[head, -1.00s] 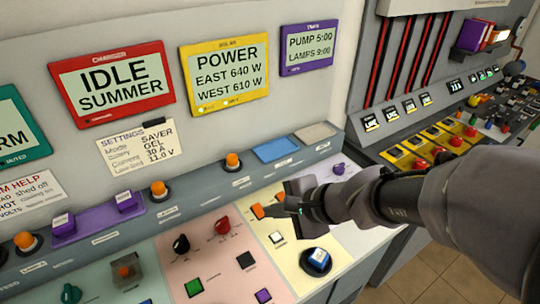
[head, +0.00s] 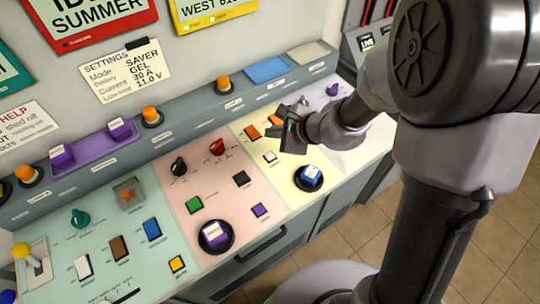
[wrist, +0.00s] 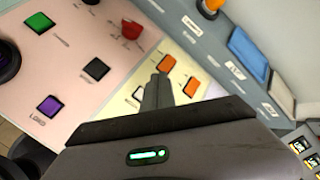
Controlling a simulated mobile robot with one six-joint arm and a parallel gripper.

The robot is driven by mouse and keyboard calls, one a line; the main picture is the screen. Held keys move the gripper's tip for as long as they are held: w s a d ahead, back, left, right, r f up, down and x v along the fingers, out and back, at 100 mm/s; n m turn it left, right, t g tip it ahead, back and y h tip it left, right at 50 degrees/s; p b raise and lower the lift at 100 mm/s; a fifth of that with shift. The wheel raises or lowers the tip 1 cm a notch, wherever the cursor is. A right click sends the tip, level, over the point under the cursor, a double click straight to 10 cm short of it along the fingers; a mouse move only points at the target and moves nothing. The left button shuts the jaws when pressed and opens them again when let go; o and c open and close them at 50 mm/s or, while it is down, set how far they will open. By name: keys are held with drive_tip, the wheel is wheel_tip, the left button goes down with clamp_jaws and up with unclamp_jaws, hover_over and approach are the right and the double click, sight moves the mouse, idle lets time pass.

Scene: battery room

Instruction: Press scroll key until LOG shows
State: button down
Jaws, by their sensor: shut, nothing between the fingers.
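The yellow-framed display (head: 213,14) is cut off by the top of the head view; only its lowest line, starting "WEST 61", shows. Below it, the pale yellow panel section bears two orange keys (head: 252,132) (head: 275,119), a white key (head: 270,157) and a blue-capped round button (head: 310,173). Which one is the scroll key I cannot read. My gripper (head: 275,131) is shut and empty over this section, close to the orange keys. In the wrist view its fingers (wrist: 157,88) lie between the white key (wrist: 138,92) and the orange keys (wrist: 167,63) (wrist: 191,87). Contact cannot be told.
The pink section to the left has a red knob (head: 217,147), a black knob (head: 179,166) and a purple-capped button (head: 213,235). Tiled floor (head: 345,240) is open in front.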

drive_tip(key=b, duration=0.5)
hover_over(273, 157)
wheel_tip(273, 157, down, 7)
drive_tip(key=shift+r, duration=0.15)
drive_tip(key=shift+f+b, duration=0.45)
drive_tip(key=shift+b, duration=0.05)
idle(1.0)
drive_tip(key=shift+f+b, duration=0.4)
drive_tip(key=shift+b, duration=0.25)
drive_tip(key=shift+s+f+b, duration=0.1)
drive_tip(key=shift+f+b, duration=0.35)
drive_tip(key=shift+b, duration=0.1)
idle(0.5)
drive_tip(key=shift+r, duration=0.15)
drive_tip(key=shift+r+p, duration=0.6)
drive_tip(key=shift+r, duration=0.15)
